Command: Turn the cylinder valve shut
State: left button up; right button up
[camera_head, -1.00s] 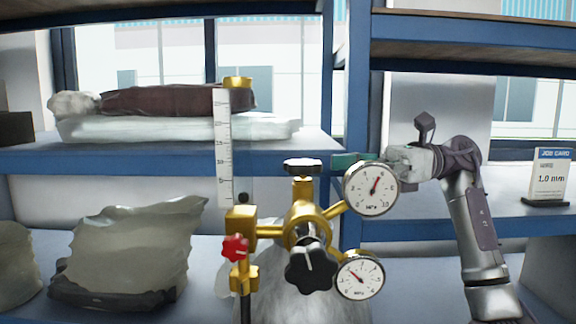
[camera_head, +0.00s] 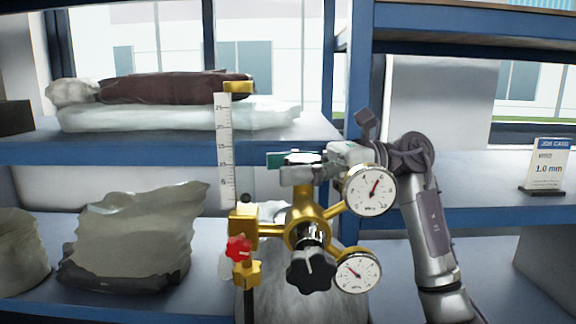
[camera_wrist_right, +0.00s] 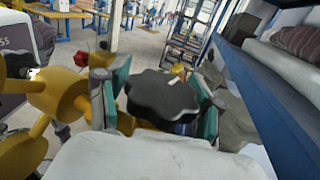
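The cylinder valve's black lobed handwheel (camera_wrist_right: 162,97) shows clearly in the right wrist view. In the head view its top (camera_head: 302,158) is mostly hidden by my right gripper (camera_head: 297,168). It sits on the gold valve body (camera_head: 305,212) above the pale cylinder (camera_head: 275,290). My right gripper (camera_wrist_right: 160,103) has its teal-padded fingers spread on either side of the handwheel, which lies between them. I cannot tell whether the pads touch it. My left gripper is not in view.
Two gauges (camera_head: 369,190) (camera_head: 356,271), a black adjusting knob (camera_head: 311,270), a red knob (camera_head: 239,249) and a scaled flow tube (camera_head: 226,150) crowd around the valve. Blue-edged shelves (camera_head: 150,149) with bags stand behind. A job card (camera_head: 549,165) stands on the right shelf.

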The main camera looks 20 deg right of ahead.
jog(key=c, duration=0.8)
jog(key=shift+a, duration=0.1)
jog(key=shift+c, duration=0.2)
jog(key=shift+w+f+m+t+b, duration=0.1)
jog(key=shift+m+t+b, duration=0.25)
jog(key=shift+t+b, duration=0.25)
jog(key=shift+w+f+m+t+b, duration=0.1)
jog(key=shift+m+t+b, duration=0.3)
jog(key=shift+t, duration=0.2)
jog(key=t, duration=0.1)
jog(key=m+t+b, duration=0.2)
jog(key=shift+w+h, duration=0.25)
jog(key=shift+h, duration=0.15)
jog(key=m+t, duration=0.1)
jog(key=m+t+h+b, duration=0.1)
jog(key=t, duration=0.1)
jog(key=m+t+h, duration=0.1)
jog(key=shift+w+d+r+t, duration=0.2)
jog(key=shift+w+t, duration=0.1)
jog(key=shift+t, duration=0.1)
jog(key=shift+w+d+m+t+h+b, duration=0.15)
jog(key=shift+m+t+h+b, duration=0.1)
jog(key=shift+m+t+h, duration=0.3)
jog(key=shift+w+m+t+h+b, duration=0.1)
jog(key=shift+m+t+h+b, duration=0.2)
jog(key=shift+m+t, duration=0.35)
